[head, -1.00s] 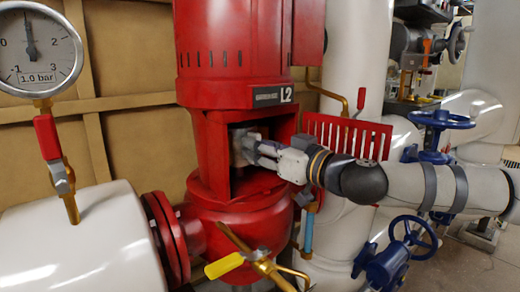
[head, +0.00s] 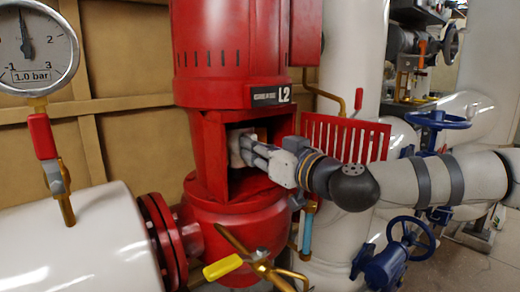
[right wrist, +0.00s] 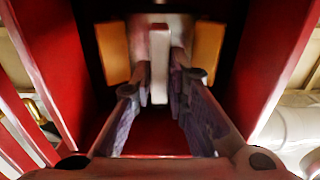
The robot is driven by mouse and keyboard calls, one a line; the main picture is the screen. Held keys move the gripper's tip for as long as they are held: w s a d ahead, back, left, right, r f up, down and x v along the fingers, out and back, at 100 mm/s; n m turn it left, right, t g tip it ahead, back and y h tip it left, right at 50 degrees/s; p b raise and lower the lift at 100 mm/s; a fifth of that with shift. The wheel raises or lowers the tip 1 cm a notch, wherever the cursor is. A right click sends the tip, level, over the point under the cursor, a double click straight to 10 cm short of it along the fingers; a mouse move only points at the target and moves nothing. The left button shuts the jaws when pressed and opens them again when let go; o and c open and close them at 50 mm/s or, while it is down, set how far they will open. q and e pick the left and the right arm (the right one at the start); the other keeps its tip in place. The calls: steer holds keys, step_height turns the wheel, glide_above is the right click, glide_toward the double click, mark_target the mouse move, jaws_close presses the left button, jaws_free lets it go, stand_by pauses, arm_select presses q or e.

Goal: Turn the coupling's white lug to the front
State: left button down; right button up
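The coupling (right wrist: 186,45) sits inside the red housing's opening, a grey metal body with orange-yellow blocks on both sides. Its white lug (right wrist: 159,65) stands upright in the middle of the right wrist view, facing that camera. My right gripper (right wrist: 160,85) has one finger on each side of the lug, tips close against it, and appears shut on it. In the head view my right gripper (head: 252,153) reaches into the opening from the right, and a pale part of the coupling (head: 236,149) shows beyond its tips. My left gripper is not in view.
The red housing (head: 208,65) labelled L2 encloses the opening, with walls close around my right gripper. A red slotted guard (head: 345,138) stands right of it. A yellow-handled valve (head: 223,267) is below, a pressure gauge (head: 36,45) at the upper left.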

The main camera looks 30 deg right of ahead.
steer(key=shift+o, duration=1.4)
steer(key=s+d, duration=0.1)
steer(key=s, duration=0.6)
steer(key=shift+s+d, duration=0.15)
steer(key=shift+s, duration=0.1)
